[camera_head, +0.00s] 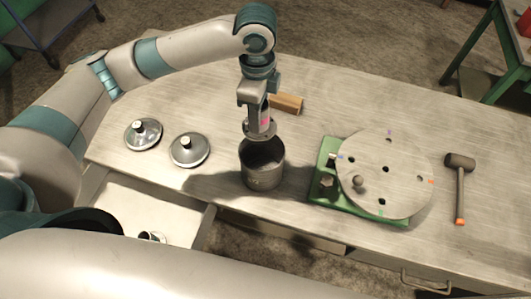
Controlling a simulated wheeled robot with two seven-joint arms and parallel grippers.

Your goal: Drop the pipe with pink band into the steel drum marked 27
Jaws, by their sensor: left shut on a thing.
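My left gripper (256,103) points down over the workbench and is shut on a pipe with a pink band (265,122). The pipe's upper part is hidden between the jaws, and a flange shows at its lower end. A dark steel drum (264,180) stands upright on the bench, open at the top. The pipe is over the drum's back rim in the picture; I cannot tell how much height lies between them. The number on the drum is too small to read. My right gripper is not in view.
Two round lids with knobs (189,150) lie left of the drum. A round plate with holes (388,185) on a green base is to its right, then a mallet (460,185). A wooden block (287,103) lies behind. An open drawer (150,208) is at the front left.

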